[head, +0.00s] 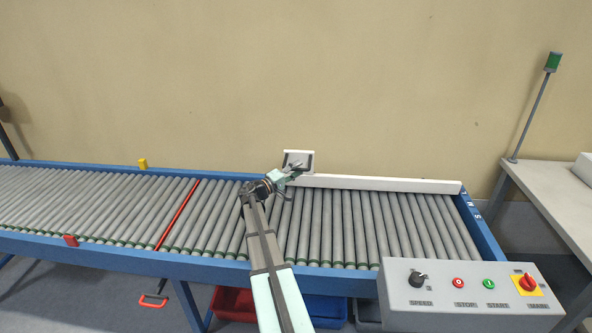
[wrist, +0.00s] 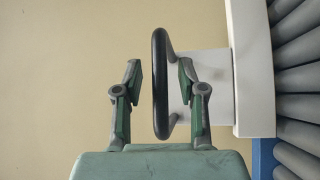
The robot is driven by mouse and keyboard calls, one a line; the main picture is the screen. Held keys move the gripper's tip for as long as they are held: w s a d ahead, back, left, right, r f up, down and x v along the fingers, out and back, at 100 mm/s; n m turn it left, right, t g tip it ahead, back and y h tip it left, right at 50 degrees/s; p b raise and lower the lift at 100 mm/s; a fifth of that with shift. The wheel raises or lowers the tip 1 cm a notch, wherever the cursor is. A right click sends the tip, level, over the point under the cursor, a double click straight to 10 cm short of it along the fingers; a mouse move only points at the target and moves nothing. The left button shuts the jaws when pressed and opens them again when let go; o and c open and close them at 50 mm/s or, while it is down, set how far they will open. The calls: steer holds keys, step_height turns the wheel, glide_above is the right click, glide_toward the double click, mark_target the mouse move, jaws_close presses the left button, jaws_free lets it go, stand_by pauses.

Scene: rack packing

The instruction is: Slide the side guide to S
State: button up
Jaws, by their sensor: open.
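The side guide is a long white rail (head: 390,184) along the far edge of the roller conveyor. A white plate (head: 299,154) stands up at its left part and bears a handle. In the wrist view, the black bar handle (wrist: 160,85) stands between my gripper's two fingers (wrist: 159,76), with a visible gap on each side. My gripper also shows in the head view (head: 295,169), in front of the plate and partly hiding the handle. It is open. The size marks (head: 470,203) run down the conveyor's right end, with S (head: 478,217) nearest me. The guide's right end is by the farthest mark.
The roller bed (head: 340,225) in front of the guide is clear of loads. A control box (head: 470,289) with a knob, buttons and a switch stands at the near right. A yellow block (head: 143,163) and a red block (head: 71,240) sit on the frame edges. A wall rises behind.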

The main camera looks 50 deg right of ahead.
jaws_close()
steer(key=s+a+b, duration=0.8)
steer(key=a, duration=0.6)
steer(key=shift+s, duration=0.3)
steer(key=shift+f, duration=0.1)
jaws_free()
steer(key=shift+a, duration=0.15)
steer(key=shift+w, duration=0.1)
